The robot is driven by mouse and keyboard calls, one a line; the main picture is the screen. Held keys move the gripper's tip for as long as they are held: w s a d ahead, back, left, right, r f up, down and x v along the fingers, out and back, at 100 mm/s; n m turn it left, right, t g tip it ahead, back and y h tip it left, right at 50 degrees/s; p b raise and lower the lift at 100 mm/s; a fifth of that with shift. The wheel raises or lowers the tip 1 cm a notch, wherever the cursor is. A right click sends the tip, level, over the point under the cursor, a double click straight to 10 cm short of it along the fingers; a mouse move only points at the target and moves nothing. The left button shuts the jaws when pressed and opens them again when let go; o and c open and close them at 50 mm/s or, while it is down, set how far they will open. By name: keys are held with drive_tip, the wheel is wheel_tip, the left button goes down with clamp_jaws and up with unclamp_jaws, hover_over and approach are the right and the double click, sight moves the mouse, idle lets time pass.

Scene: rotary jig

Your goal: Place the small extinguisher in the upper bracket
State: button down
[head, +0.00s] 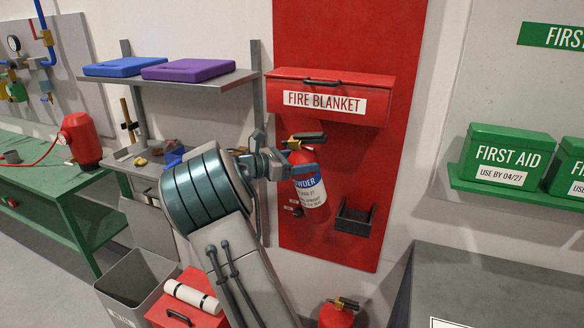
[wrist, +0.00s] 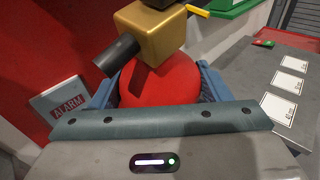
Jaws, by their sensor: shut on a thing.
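The small extinguisher (head: 312,192), red with a white and blue powder label and a black handle, is in my gripper (head: 285,164), in front of the red wall panel. It looks slightly tilted in the head view. In the wrist view, my gripper's blue-grey fingers (wrist: 158,92) lie either side of its red top (wrist: 160,82), below a brass valve. A dark, open-topped bracket (head: 353,218) is fixed to the panel, right of and a little lower than the extinguisher. The bracket looks empty; no second bracket is clearly visible.
A red fire blanket box (head: 330,95) juts out above the extinguisher. Another red extinguisher (head: 337,314) stands low below the panel. A grey cabinet (head: 490,280) is at right, under green first aid boxes (head: 506,156). Shelves and a bin (head: 135,285) are at left.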

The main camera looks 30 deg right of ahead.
drive_tip(key=s+d+f+b, duration=0.1)
drive_tip(key=d+f+b, duration=0.1)
drive_tip(key=d, duration=0.7)
drive_tip(key=s+d+f+y+b, duration=0.1)
drive_tip(key=d+f+b, duration=0.1)
drive_tip(key=d, duration=0.7)
drive_tip(key=shift+d+f+y, duration=0.2)
drive_tip(key=shift+f+y, duration=0.1)
drive_tip(key=shift+f, duration=0.1)
drive_tip(key=d+p, duration=0.1)
drive_tip(key=d+y+p, duration=0.1)
drive_tip(key=d+f+p, duration=0.1)
drive_tip(key=p, duration=0.1)
drive_tip(key=shift+s+d+f+y, duration=0.1)
drive_tip(key=shift+s+d+y, duration=0.2)
drive_tip(key=shift+y, duration=0.1)
idle(0.3)
